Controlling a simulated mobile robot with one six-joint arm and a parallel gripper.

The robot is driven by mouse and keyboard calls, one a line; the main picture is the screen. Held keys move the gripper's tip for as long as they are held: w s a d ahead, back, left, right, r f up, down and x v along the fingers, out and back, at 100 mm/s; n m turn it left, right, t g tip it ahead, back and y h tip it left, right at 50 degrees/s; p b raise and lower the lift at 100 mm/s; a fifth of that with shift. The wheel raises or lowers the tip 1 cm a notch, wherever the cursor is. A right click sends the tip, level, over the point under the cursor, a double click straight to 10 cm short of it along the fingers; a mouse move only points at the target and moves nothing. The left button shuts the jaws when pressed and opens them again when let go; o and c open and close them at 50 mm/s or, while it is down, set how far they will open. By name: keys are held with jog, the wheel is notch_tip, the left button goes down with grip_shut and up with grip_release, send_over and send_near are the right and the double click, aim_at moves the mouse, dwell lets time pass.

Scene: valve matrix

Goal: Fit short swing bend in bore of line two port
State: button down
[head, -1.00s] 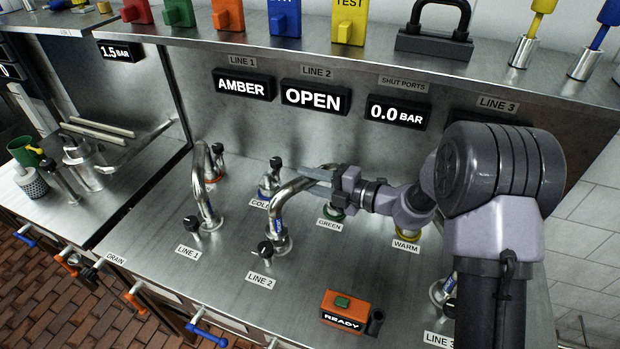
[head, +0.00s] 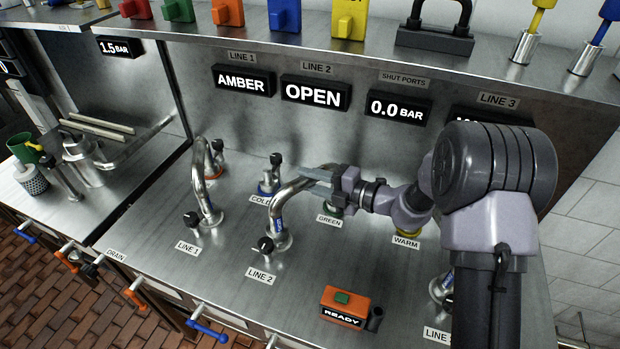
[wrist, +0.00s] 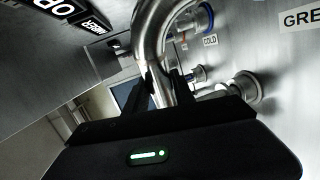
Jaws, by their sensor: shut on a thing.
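A shiny curved metal bend (head: 282,203) arches over the line two port (head: 275,243). Its lower end meets the port; I cannot tell how deep it sits in the bore. My gripper (head: 318,181) is shut on the bend's upper right end. The wrist view shows the bend (wrist: 149,35) rising from between the dark fingers (wrist: 158,88). A black-knobbed valve (head: 265,245) sits at the front of the port, behind the LINE 2 label (head: 262,276). The display above line two (head: 316,93) reads OPEN.
A similar bend (head: 205,180) stands on line one to the left. The cold fitting (head: 270,180) is behind, and the green fitting (head: 330,210) is below my gripper. An orange READY box (head: 344,307) stands at the front; the steel deck between is clear.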

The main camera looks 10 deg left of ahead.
jog(key=shift+f+b, duration=0.3)
jog(key=shift+f, duration=0.6)
jog(key=c, duration=1)
grip_release()
jog(key=shift+o, duration=0.2)
jog(key=shift+f, duration=0.1)
jog(key=p+v, duration=0.2)
jog(key=v, duration=0.5)
jog(key=shift+d, duration=0.25)
jog(key=shift+s, duration=0.1)
notch_tip(320, 180, up, 8)
jog(key=p, duration=0.8)
